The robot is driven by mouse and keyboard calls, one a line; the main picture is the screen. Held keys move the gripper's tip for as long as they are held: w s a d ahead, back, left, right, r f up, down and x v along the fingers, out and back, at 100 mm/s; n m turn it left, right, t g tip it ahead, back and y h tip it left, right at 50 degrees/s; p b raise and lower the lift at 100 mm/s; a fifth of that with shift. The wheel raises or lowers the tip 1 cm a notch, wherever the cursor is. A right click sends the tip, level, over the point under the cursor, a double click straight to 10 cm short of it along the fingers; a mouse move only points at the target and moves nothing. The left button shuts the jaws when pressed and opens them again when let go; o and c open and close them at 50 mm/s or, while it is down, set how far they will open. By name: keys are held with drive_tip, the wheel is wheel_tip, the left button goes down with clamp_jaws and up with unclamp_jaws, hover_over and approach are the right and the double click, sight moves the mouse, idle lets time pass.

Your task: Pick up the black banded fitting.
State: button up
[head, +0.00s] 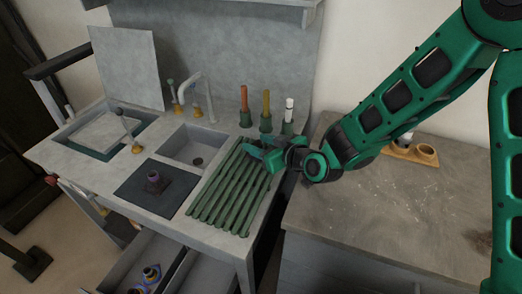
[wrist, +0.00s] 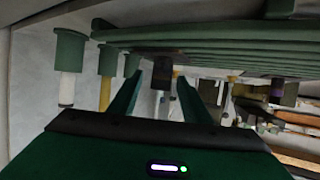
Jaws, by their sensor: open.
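A dark fitting with a purple-tinted top (head: 153,183) stands on the dark square mat (head: 133,194) left of the ribbed green rack. Other dark fittings with yellow and blue parts (head: 151,273) lie in the open drawer below. I cannot tell for sure which is the black banded one. My gripper (head: 252,150) is over the far part of the rack, well right of the mat fitting. In the wrist view its fingers (wrist: 157,98) are apart. A dark block (wrist: 162,72) shows between them, apparently beyond the tips; I cannot tell what it is.
The green rack (head: 218,208) lies under my gripper. Green holders with orange, yellow and white-topped tubes (head: 265,110) stand behind it. A sink basin (head: 195,147) and tall faucet (head: 198,88) are left. The brown counter (head: 360,205) at right is mostly bare.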

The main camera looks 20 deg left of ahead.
clamp_jaws()
drive_tip(key=shift+r, duration=0.15)
